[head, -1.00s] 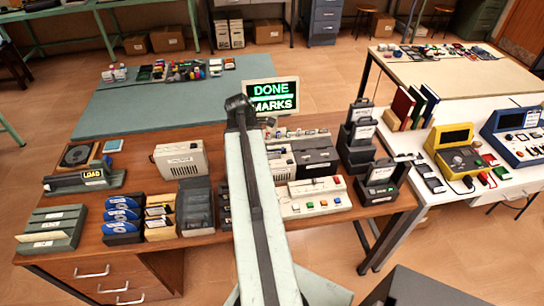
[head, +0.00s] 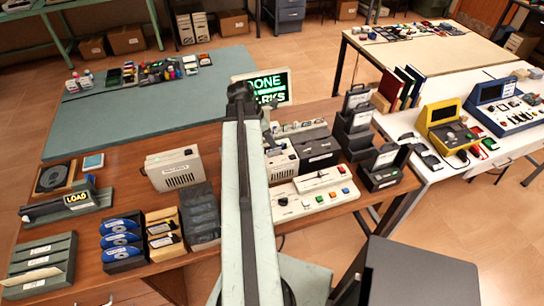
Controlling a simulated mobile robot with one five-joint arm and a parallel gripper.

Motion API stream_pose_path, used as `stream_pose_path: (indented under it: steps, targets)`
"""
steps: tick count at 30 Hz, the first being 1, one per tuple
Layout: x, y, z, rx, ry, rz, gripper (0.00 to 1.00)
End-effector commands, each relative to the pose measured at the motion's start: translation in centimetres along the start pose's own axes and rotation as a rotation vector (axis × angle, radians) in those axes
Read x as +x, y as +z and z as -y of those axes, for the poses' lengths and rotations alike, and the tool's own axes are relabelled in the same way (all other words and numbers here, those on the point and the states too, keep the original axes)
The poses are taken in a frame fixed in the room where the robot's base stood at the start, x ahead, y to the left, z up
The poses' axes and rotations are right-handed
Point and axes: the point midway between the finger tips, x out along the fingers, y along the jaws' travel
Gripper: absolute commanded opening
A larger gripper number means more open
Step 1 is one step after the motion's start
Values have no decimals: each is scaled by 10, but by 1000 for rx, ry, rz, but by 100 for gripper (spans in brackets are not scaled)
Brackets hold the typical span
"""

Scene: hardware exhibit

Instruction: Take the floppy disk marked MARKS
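No disk label reading MARKS can be picked out. The lit screen (head: 268,88) behind the desk shows green text, DONE over MARKS, partly covered by my arm. A rack of blue-and-white discs (head: 121,238) stands at the desk's front left. Beside it are a rack of tan sleeves (head: 164,236) and a dark grey rack (head: 201,218). Their labels are too small to read. My arm reaches up the middle of the view, and my gripper (head: 241,94) is at its far dark end, in front of the screen. Its fingers and anything in them cannot be made out.
A LOAD-marked device (head: 68,206) sits at the left, a beige drive (head: 174,169) at mid desk and a button panel (head: 312,194) right of my arm. Black units (head: 355,122) stand at the right edge. A white table (head: 474,172) holds small dark items (head: 430,158).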

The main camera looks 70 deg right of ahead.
Motion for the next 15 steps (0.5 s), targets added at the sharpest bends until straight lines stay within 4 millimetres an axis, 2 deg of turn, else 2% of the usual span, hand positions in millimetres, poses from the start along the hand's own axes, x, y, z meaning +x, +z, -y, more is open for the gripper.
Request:
stream_pose_path:
  steps: [1,4,7,15]
  targets:
    - [9,-3,0,-2,1,0,29]
    - [7,-3,-1,-4,2,0,29]
    - [15,-5,-1,-5,3,0,29]
    - [59,-8,-1,-6,3,0,29]
